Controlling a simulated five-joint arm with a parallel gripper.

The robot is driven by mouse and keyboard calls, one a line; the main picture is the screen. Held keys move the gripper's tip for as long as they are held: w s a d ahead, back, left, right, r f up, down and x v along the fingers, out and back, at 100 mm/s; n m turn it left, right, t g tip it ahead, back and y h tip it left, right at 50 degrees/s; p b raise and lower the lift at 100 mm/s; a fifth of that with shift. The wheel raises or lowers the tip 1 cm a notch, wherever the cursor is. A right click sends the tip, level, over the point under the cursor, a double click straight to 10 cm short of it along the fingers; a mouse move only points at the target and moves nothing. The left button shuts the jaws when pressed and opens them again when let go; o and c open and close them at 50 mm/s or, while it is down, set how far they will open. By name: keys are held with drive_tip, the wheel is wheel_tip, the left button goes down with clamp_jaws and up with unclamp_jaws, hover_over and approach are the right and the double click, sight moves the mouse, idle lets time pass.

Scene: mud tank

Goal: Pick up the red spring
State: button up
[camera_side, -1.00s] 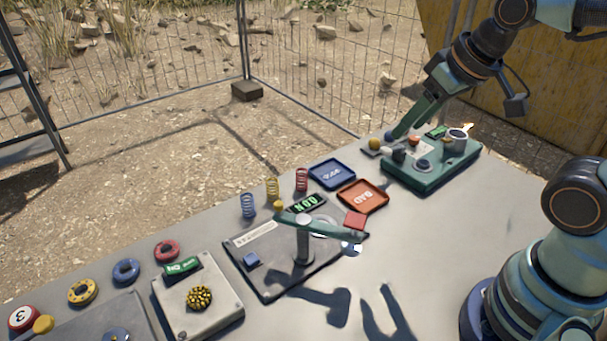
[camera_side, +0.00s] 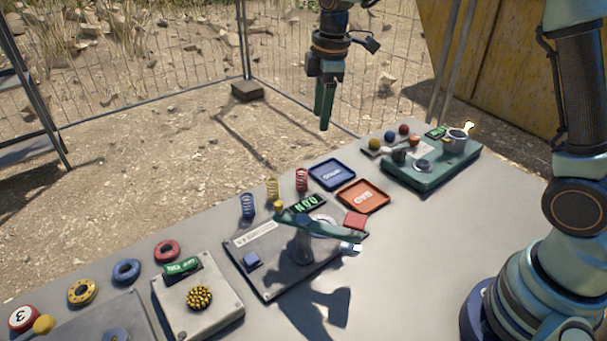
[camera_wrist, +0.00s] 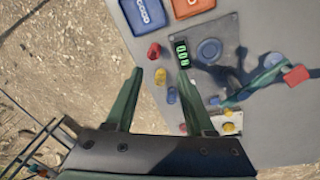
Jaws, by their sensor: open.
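The red spring (camera_side: 301,180) stands upright on the table near its far edge, at the right end of a row with a yellow spring (camera_side: 272,188) and a blue spring (camera_side: 247,205). My gripper (camera_side: 323,127) points down, high above and behind the springs, with nothing in it. In the wrist view my gripper (camera_wrist: 160,72) has its two fingers spread apart. The red spring (camera_wrist: 153,51) shows just beyond the fingertips there, and the yellow spring (camera_wrist: 160,76) lies between them in the picture.
A blue tray (camera_side: 313,170) and an orange tray (camera_side: 346,203) lie right of the red spring. A plate with a post and a green crossbar (camera_side: 325,228) stands in front. A green device (camera_side: 432,183) is at the right. Rings and a grey box (camera_side: 222,316) are at left.

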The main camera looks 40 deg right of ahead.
drive_tip(key=w+a+f+n+g, duration=0.1)
drive_tip(key=w+a+f+n, duration=0.1)
drive_tip(key=w+f+n, duration=0.35)
drive_tip(key=m, duration=0.2)
hover_over(302, 177)
drive_tip(key=shift+n, duration=0.25)
wheel_tip(302, 177, down, 8)
drive_tip(key=shift+s+d+f, duration=0.15)
drive_tip(key=shift+f, duration=0.1)
drive_tip(key=shift+w+f, duration=0.2)
drive_tip(key=shift+f, duration=2.5)
clamp_jaws()
